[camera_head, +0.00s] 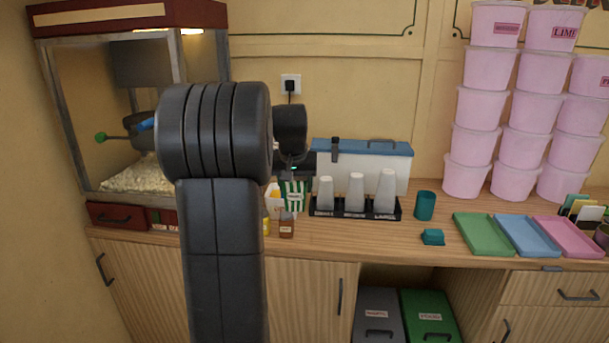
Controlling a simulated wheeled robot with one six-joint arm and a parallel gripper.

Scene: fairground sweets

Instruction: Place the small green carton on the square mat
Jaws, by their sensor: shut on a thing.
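The small green carton (293,196), striped green and white, shows just right of my arm. My gripper (292,178) is directly above it, mostly dark and partly hidden behind my arm. The gripper is shut on the carton's upper part. Whether the carton touches the counter is hard to tell. I cannot make out a square mat in this view; my arm hides part of the counter.
Small bottles (286,228) and a white container stand close to the carton. A black rack (354,214) of white cups is to its right. Further right are a teal cup (425,205), a small teal object (432,237) and green (483,234), blue (527,236) and pink trays (570,237).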

